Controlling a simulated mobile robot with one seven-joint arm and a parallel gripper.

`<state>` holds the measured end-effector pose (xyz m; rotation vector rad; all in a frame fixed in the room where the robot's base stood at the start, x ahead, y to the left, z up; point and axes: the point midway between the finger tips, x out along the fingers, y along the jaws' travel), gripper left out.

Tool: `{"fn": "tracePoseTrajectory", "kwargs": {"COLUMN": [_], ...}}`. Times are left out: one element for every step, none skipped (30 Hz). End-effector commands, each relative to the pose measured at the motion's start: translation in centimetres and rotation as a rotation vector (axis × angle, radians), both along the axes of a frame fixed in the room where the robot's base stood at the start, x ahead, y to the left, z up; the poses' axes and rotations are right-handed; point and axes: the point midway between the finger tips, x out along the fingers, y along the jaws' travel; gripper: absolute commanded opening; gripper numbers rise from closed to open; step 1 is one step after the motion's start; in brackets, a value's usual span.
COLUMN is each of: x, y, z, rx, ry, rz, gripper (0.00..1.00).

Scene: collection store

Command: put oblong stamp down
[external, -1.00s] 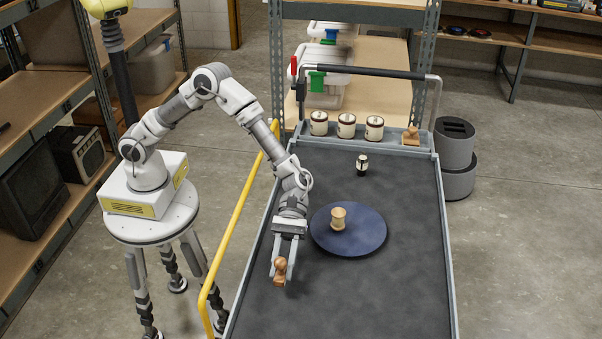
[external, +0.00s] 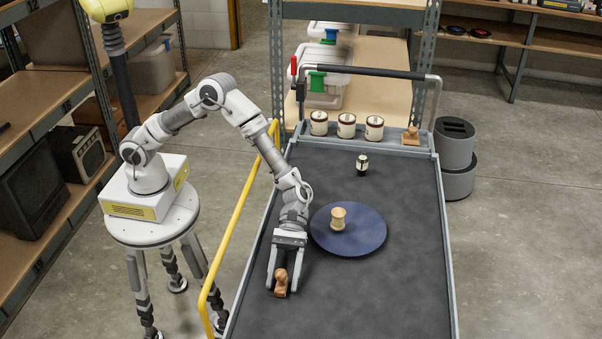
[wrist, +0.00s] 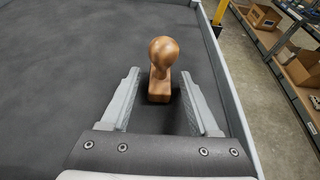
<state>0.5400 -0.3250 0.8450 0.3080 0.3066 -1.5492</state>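The oblong stamp (external: 281,283) is brown wood with a round knob and a narrow, blocky base. It stands on the dark cart top (external: 400,280), near the left side. In the wrist view the stamp (wrist: 162,62) is upright between the fingers, with a clear gap on each side. My gripper (external: 284,288) is open around the stamp, low over the cart top, and appears not to touch it. The underside of the stamp is hidden.
A round blue pad (external: 365,239) with a pale wooden spool-shaped piece (external: 338,219) lies to the right. A small black-and-white bottle (external: 362,165) stands behind. Three jars (external: 346,125) and another wooden stamp (external: 411,136) sit in the back tray. The right and front are clear.

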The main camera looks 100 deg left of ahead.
Motion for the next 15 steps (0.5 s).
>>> {"fn": "tracePoseTrajectory", "kwargs": {"x": [0.0, 0.0, 0.0, 0.0, 0.0, 0.0, 0.0, 0.0, 0.1, 0.1, 0.1, 0.1, 0.1, 0.1, 0.1], "y": [0.0, 0.0, 0.0, 0.0, 0.0, 0.0, 0.1, 0.4, 0.8, 1.2, 1.7, 2.4, 3.0, 3.6, 4.5], "z": [0.0, 0.0, 0.0, 0.0, 0.1, 0.3, 0.4, 0.5, 0.7, 0.9, 1.1, 1.4, 1.7, 1.9, 2.3], "rx": [0.0, 0.0, 0.0, 0.0, 0.0, 0.0, 0.0, 0.0, 0.0, 0.0, 0.0, 0.001, 0.001, 0.001, 0.001], "ry": [0.0, 0.0, 0.0, 0.0, 0.0, -0.001, -0.001, 0.0, -0.001, 0.0, -0.001, -0.002, -0.001, -0.001, -0.001], "rz": [0.0, 0.0, 0.0, 0.0, 0.0, 0.0, 0.001, 0.001, 0.002, 0.003, 0.004, 0.004, 0.004, 0.004, 0.005], "gripper": [0.62, 0.62, 0.62, 0.62, 0.62, 0.62, 0.62, 0.62, 0.62, 0.62, 0.62, 0.62, 0.62, 0.62, 0.62]}}
